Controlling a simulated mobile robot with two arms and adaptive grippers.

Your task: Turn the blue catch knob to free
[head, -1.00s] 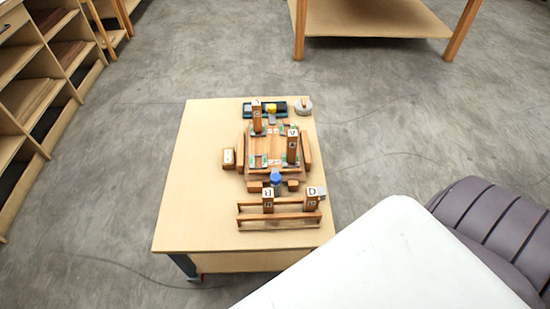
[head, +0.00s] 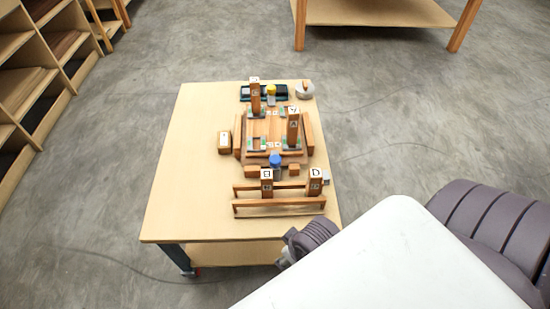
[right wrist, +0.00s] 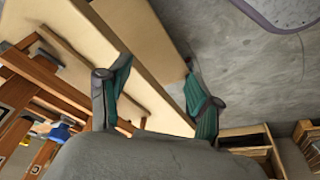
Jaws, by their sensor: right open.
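The blue catch knob (head: 275,159) sits at the near edge of the wooden fixture (head: 262,128) on the table. The same blue knob (right wrist: 60,131) shows at the left edge of the right wrist view, partly behind wooden pieces. Whether it is turned is too small to tell. My right gripper (right wrist: 155,88) is open and empty, with its two green-padded fingers apart near the table's edge, well away from the knob. My left gripper is not in view.
A wooden rack (head: 280,208) with two lettered upright blocks stands between the knob and the table's near edge. More lettered posts (head: 256,97) rise from the fixture. A dark tray (head: 264,92) and a grey round item (head: 305,90) lie behind. The table's left side (head: 185,170) is clear.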

